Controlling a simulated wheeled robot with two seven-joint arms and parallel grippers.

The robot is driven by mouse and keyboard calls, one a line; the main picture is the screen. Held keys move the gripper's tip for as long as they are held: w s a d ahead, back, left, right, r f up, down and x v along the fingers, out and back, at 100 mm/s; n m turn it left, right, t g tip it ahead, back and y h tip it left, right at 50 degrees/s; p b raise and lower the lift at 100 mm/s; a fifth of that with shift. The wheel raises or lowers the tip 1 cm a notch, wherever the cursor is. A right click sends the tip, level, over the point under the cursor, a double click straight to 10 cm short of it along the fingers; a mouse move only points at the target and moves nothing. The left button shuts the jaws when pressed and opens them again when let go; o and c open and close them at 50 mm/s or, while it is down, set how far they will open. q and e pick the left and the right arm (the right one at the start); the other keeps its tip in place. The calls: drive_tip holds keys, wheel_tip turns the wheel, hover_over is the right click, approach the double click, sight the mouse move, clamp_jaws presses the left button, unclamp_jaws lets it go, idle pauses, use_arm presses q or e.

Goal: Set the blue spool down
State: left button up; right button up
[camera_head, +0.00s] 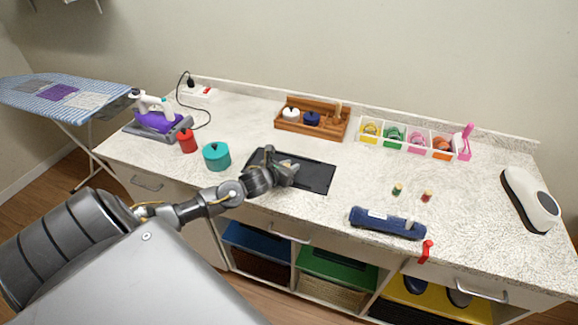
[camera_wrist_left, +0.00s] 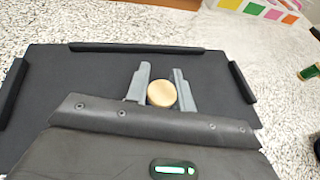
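A spool with a round tan end (camera_wrist_left: 161,93) sits between the fingers of my left gripper (camera_wrist_left: 160,86) in the left wrist view. Both fingers appear to touch it, so the gripper looks shut on it. Only the tan end shows; its blue thread is hidden. The gripper is over a black tray (camera_wrist_left: 85,85) with raised edge strips. I cannot tell whether the spool touches the tray. My right gripper is not in view.
A green spool (camera_head: 397,189) and a red spool (camera_head: 426,196) stand right of the tray. A teal pot (camera_head: 216,156) is left of the gripper. A wooden box (camera_head: 283,124) and colored bins (camera_head: 406,149) stand behind.

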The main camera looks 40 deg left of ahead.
use_arm(q)
drive_tip(key=o, duration=0.4)
drive_tip(key=shift+c, duration=0.2)
drive_tip(key=shift+r, duration=0.1)
drive_tip(key=shift+r, duration=0.25)
drive_tip(key=v, duration=0.3)
drive_tip(key=b+v, duration=0.1)
drive_tip(key=v, duration=0.3)
drive_tip(key=b+v, duration=0.1)
drive_tip(key=v, duration=0.2)
drive_tip(key=shift+s+f, duration=0.25)
drive_tip(key=shift+v, duration=0.85)
drive_tip(key=shift+w+r, duration=0.15)
